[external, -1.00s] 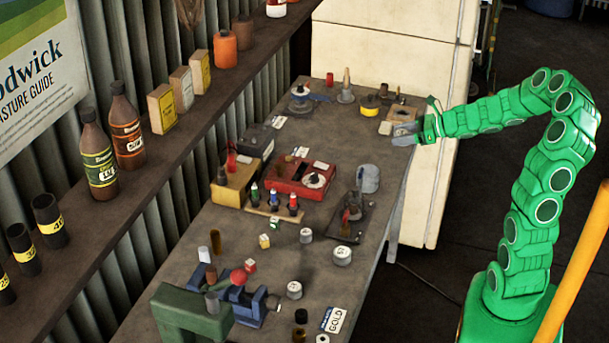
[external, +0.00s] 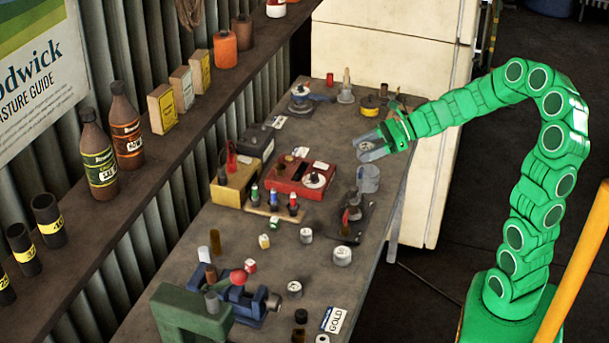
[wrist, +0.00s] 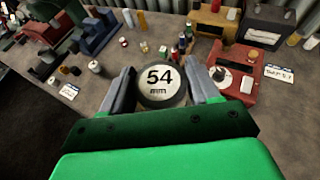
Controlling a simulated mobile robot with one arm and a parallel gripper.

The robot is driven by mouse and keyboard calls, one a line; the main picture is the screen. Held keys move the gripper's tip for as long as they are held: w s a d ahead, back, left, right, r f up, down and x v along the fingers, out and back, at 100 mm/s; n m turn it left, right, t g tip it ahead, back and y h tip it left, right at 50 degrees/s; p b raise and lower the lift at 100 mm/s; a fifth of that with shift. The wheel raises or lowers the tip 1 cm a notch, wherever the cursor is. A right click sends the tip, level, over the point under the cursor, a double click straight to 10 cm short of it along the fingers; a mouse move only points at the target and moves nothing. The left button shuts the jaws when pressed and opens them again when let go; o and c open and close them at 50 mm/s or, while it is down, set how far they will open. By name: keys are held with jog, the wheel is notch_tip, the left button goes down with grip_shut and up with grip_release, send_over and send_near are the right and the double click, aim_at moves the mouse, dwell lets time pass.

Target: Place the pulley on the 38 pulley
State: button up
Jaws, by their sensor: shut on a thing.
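My gripper (external: 372,148) is shut on a round grey pulley (wrist: 160,84), whose pale top reads "54 mm" between the two fingers in the wrist view. It holds the pulley above the right side of the bench. A grey cylinder (external: 368,180) stands on the bench just below the gripper. Small pale round pieces stand nearer the camera: one (external: 342,256), another (external: 306,235) and a third (external: 294,289). Their marks are too small to read, so I cannot tell which is the 38 pulley.
A red box with a dial (external: 302,178) lies left of the gripper. A dark stand (external: 350,218) is in front of the grey cylinder. Bare bench (external: 325,135) lies beyond the red box.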

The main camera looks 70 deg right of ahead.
jog(key=s+a+n+g+y, duration=0.3)
jog(key=a+n+g, duration=0.15)
jog(key=a, duration=1.15)
jog(key=s+a+n+g+y, duration=0.25)
jog(key=a+n+g, duration=0.2)
jog(key=a, duration=1.15)
send_over(294, 286)
jog(key=s, duration=0.1)
jog(key=shift+y, duration=0.35)
notch_tip(294, 286, down, 14)
jog(key=shift+s+d+r, duration=0.1)
jog(key=shift+r, duration=0.05)
jog(key=shift+w+f, duration=0.55)
jog(key=shift+f, duration=1.65)
jog(key=shift+f, duration=0.1)
jog(key=o, duration=1.1)
